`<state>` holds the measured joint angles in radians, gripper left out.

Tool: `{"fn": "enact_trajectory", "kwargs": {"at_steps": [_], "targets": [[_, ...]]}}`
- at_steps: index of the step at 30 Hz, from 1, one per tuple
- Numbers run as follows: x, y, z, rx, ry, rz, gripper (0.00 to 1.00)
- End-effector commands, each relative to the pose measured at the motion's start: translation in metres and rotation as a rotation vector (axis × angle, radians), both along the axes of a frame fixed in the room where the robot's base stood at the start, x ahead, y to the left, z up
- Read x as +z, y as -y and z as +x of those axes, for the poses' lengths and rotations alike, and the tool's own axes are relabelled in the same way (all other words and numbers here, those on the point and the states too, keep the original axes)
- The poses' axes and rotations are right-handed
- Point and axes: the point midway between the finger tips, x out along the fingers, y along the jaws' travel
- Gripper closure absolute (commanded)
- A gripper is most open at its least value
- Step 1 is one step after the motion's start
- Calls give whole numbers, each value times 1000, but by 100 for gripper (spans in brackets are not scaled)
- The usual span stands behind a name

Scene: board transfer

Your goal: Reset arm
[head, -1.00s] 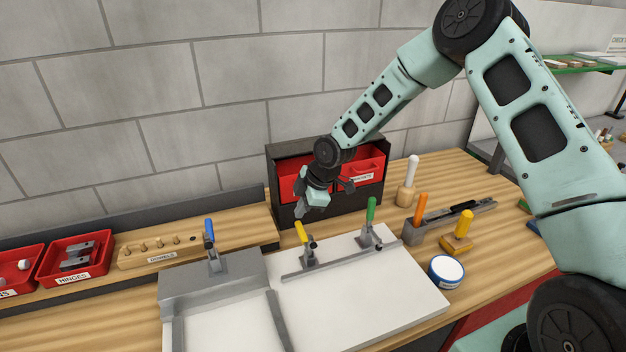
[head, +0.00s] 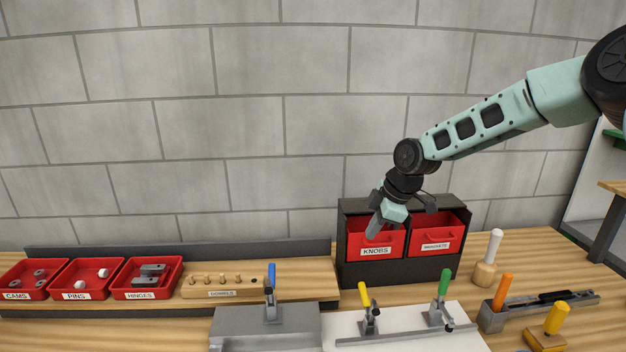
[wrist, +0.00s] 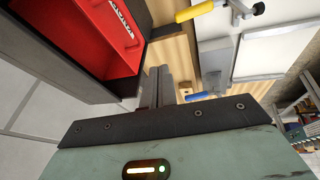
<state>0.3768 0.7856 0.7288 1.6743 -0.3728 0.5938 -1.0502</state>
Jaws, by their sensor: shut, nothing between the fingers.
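My gripper (head: 375,223) hangs from my arm in front of the red drawer bin labelled KNOBS (head: 361,240), above the workbench. Its fingers are together with nothing between them. In the wrist view my gripper (wrist: 162,72) points toward the bench, with the red KNOBS bin (wrist: 100,38) at the left. The yellow-handled clamp (wrist: 196,11) and the blue-handled clamp (wrist: 200,96) show beyond the fingers. My gripper looks apart from the bench and the clamps; whether it touches the bin front I cannot tell.
A dark cabinet (head: 392,272) holds the two red bins. Clamps with blue (head: 271,277), yellow (head: 364,294) and green (head: 444,283) handles stand on the fixture below. Red trays of small parts (head: 147,293) line the left. Upright tools, including a white-handled one (head: 494,245), stand at the right.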

Motion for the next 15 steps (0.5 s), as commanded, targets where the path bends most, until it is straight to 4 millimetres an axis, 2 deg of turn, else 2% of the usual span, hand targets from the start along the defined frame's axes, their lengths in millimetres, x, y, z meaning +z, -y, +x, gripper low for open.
{"fn": "enact_trajectory", "kwargs": {"at_steps": [1,3,5,6,11,15], "targets": [[3,-21,-21,0,-24,-15,100],[6,-46,-58,-34,-72,-38,100],[8,-64,-94,-78,-115,-63,100],[10,-74,-119,-112,-142,-80,100],[13,-93,-216,-281,-224,-138,100],[13,-89,-296,-457,-273,-169,100]]}}
